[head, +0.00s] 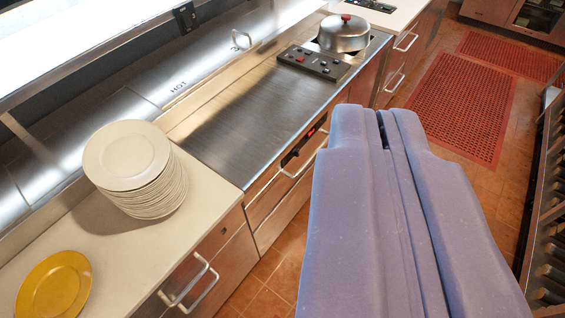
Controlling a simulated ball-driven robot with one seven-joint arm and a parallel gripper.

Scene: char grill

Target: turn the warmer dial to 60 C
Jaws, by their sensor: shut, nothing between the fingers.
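My gripper (382,120) fills the lower right of the head view, bluish-purple, with its two fingers closed together and nothing between them. It appears over the floor in front of the counter, apart from everything. A dark control strip with a red display (312,132) is on the front of the steel unit, just left of the gripper. A black panel (314,63) with several small knobs or buttons, one red, lies on the steel top. I cannot tell which is the warmer dial, nor read any setting.
A stack of white plates (125,155) and a yellow plate (53,287) are on the left counter. A lidded pot (343,33) stands at the back. Drawer handles (192,283) stick out from the fronts. Red mats (455,105) lie on the floor.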

